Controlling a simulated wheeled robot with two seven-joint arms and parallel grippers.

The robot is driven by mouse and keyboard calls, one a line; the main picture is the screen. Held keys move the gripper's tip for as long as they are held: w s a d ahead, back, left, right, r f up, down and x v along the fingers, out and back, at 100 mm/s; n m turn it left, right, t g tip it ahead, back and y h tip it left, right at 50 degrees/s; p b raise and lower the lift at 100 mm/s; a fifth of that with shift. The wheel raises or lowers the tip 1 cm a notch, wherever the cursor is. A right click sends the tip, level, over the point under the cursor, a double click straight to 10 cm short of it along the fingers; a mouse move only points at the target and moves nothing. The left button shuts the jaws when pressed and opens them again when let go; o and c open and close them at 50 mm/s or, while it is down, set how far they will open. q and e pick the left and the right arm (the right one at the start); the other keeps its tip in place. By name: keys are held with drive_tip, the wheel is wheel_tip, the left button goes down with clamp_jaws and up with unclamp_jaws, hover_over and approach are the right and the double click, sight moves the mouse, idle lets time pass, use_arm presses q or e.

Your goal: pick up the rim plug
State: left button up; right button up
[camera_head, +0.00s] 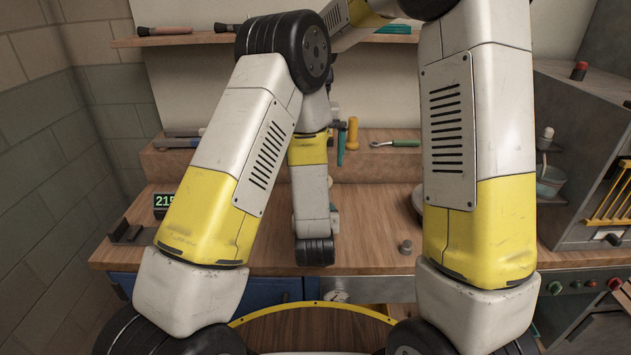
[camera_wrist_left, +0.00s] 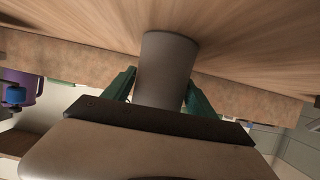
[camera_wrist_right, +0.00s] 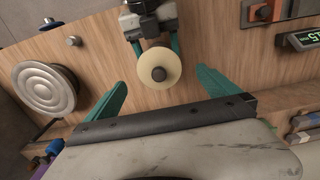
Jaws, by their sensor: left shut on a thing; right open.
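A grey tapered cylinder (camera_wrist_left: 165,70), which I take to be the rim plug, is between the teal fingers of my left gripper (camera_wrist_left: 160,92), which is shut on it. In the right wrist view the held piece shows a round cream end with a grey centre (camera_wrist_right: 160,66), and my left gripper (camera_wrist_right: 150,38) is behind it. My right gripper (camera_wrist_right: 160,82) is open and empty, its teal fingers wide apart and pointing toward the cream end. I cannot tell the gap between them.
A small grey cylinder (camera_head: 405,247) stands on the wooden bench (camera_head: 365,222). A ribbed round wheel (camera_wrist_right: 46,88) lies there too. A green-digit display (camera_head: 163,201) stands at the left. Tools lie on the raised ledge (camera_head: 380,162) behind. A grey cabinet (camera_head: 590,110) is at the right.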

use_arm(q)
drive_tip(key=shift+s+f, duration=0.1)
drive_tip(key=shift+f, duration=0.1)
use_arm(e)
wheel_tip(320, 180, down, 5)
drive_tip(key=shift+w+d+f, duration=0.15)
drive_tip(key=c, duration=1.3)
wheel_tip(320, 180, up, 10)
drive_tip(key=shift+r, duration=0.1)
